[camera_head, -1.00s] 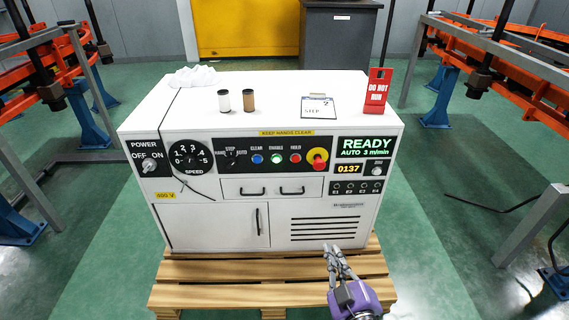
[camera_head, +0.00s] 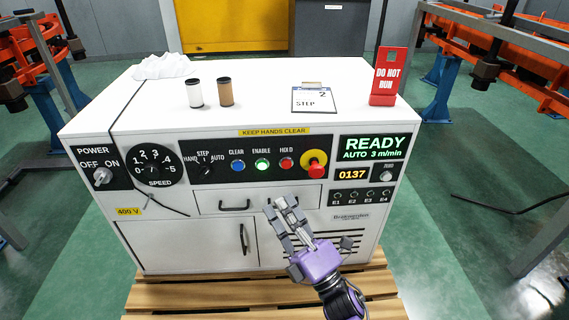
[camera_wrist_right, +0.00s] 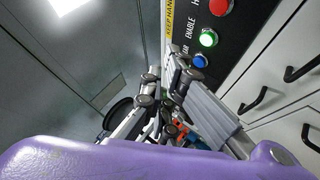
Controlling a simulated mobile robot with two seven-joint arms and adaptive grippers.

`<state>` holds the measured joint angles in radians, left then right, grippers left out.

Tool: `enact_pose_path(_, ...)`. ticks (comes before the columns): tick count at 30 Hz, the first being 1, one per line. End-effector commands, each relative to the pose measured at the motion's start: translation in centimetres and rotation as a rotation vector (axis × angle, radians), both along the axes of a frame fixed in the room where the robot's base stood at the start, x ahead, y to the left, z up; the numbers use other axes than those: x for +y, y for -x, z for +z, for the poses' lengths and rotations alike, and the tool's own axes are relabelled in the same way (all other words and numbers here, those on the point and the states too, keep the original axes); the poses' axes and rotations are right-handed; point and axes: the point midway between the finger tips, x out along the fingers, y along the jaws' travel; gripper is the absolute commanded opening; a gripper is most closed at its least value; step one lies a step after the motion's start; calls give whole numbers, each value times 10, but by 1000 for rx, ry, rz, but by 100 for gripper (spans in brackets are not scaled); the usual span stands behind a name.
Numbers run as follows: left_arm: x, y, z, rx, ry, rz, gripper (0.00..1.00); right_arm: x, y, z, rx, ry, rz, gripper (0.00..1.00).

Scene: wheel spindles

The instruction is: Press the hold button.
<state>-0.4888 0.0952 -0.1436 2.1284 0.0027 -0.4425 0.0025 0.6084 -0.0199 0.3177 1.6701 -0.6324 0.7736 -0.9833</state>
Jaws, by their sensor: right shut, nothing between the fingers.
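The hold button is a red round button (camera_head: 286,164) under the label HOLD on the black panel of the white control cabinet. In the right wrist view it is the red button (camera_wrist_right: 219,6) at the top, partly cut off. My right gripper (camera_head: 281,202) is shut and empty, in front of the drawers, below the hold button and apart from it in the picture. The right wrist view shows its fingers (camera_wrist_right: 172,92) together. My left gripper is not in view.
A green enable button (camera_head: 262,165) and a blue clear button (camera_head: 237,166) sit left of hold. A red emergency knob on a yellow base (camera_head: 314,164) sits close on its right. Drawer handles (camera_head: 234,207) stick out below.

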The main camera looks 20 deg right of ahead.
Motion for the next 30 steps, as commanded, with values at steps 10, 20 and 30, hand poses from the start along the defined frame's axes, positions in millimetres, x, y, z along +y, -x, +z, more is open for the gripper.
enact_pose_path(10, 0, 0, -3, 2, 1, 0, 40, -2, -7, -1, 2, -3, 2, 0)
enact_pose_path(20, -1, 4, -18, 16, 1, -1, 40, -14, -49, -2, 2, -3, 1, 0)
enact_pose_path(30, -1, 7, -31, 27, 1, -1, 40, -24, -81, -2, 4, -3, 1, 0)
